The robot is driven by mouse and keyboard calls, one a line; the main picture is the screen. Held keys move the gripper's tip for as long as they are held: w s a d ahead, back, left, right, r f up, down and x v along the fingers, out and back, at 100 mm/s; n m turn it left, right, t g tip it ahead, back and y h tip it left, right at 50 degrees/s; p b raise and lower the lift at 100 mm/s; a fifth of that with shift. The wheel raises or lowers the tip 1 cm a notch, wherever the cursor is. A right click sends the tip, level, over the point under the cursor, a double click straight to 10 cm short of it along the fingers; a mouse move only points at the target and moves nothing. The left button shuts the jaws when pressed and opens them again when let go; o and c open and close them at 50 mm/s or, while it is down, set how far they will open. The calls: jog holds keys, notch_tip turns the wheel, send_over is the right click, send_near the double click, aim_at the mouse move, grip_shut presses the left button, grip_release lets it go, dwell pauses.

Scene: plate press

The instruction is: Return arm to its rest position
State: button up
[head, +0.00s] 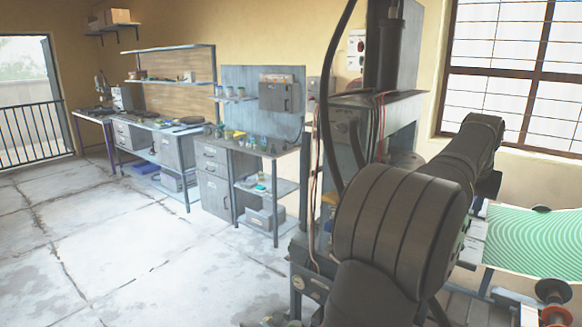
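My arm fills the right foreground of the head view, dark grey and bent. It reaches up and away to the right, in front of the press. My gripper is not in view, and neither is anything it may hold. The press (408,75) is a tall grey machine with a dark cylinder on top, black hoses and red wires. Its lower part is largely hidden behind my arm.
A green and white striped sheet (530,238) lies at the right, close to my arm. A reddish round part (556,315) is at the lower right corner. Workbenches (245,150) line the back wall. The concrete floor (130,250) at the left is clear.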

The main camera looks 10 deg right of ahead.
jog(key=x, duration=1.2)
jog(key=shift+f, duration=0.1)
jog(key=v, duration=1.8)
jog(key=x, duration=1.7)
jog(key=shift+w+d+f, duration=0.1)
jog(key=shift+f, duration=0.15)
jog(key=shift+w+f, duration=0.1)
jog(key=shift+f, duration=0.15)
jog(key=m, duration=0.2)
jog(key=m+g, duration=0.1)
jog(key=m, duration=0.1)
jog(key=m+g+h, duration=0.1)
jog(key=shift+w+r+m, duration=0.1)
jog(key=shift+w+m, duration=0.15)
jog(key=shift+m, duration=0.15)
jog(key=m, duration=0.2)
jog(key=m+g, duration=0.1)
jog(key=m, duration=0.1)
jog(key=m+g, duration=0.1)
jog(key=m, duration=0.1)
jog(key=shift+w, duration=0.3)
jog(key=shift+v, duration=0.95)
